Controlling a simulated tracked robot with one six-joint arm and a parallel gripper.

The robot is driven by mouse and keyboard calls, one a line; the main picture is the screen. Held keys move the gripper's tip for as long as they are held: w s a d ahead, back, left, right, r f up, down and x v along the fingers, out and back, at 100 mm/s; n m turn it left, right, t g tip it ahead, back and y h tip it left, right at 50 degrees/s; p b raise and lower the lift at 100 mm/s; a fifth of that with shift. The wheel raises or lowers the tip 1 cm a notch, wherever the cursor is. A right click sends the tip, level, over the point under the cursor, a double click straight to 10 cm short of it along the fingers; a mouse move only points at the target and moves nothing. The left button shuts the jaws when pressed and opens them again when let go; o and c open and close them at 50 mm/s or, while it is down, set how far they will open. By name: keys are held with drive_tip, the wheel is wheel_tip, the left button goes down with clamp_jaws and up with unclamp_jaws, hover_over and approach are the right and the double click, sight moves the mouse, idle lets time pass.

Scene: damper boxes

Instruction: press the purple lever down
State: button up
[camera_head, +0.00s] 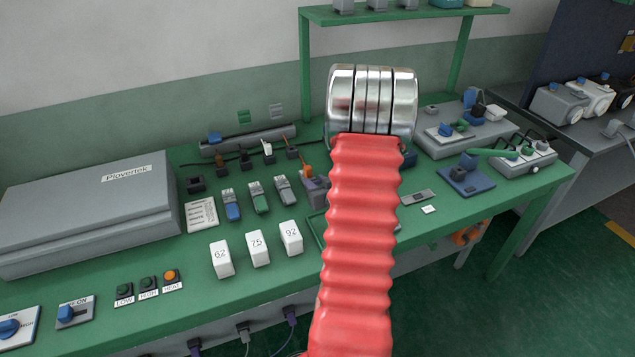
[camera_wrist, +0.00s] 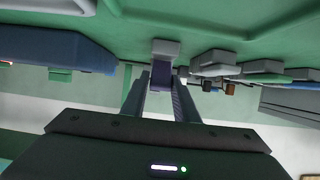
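The purple lever (camera_wrist: 161,74) shows in the wrist view, in line with the gap between my gripper's fingers, below a grey block (camera_wrist: 166,47). My gripper (camera_wrist: 161,88) has its two dark fingers apart, one on each side of the lever in the picture. I cannot tell whether they touch it. In the head view my red-sleeved arm and its shiny metal joint hide the gripper, and I cannot make out the purple lever there.
The green bench (camera_head: 160,285) holds a long grey case (camera_head: 85,220), white numbered blocks (camera_head: 258,248), several small levers and switches, and a grey unit (camera_head: 465,135) at the right. A green shelf (camera_head: 400,16) stands behind. A blue object (camera_wrist: 55,48) shows in the wrist view.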

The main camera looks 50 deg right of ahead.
drive_tip(key=c, duration=0.6)
drive_tip(key=shift+o, duration=0.2)
drive_tip(key=shift+s+f, duration=0.1)
drive_tip(key=shift+f, duration=0.05)
drive_tip(key=shift+s+f+t+h, duration=0.1)
drive_tip(key=shift+t+h, duration=0.2)
drive_tip(key=shift+t, duration=0.2)
drive_tip(key=o, duration=1)
drive_tip(key=shift+a, duration=0.1)
drive_tip(key=shift+o, duration=0.2)
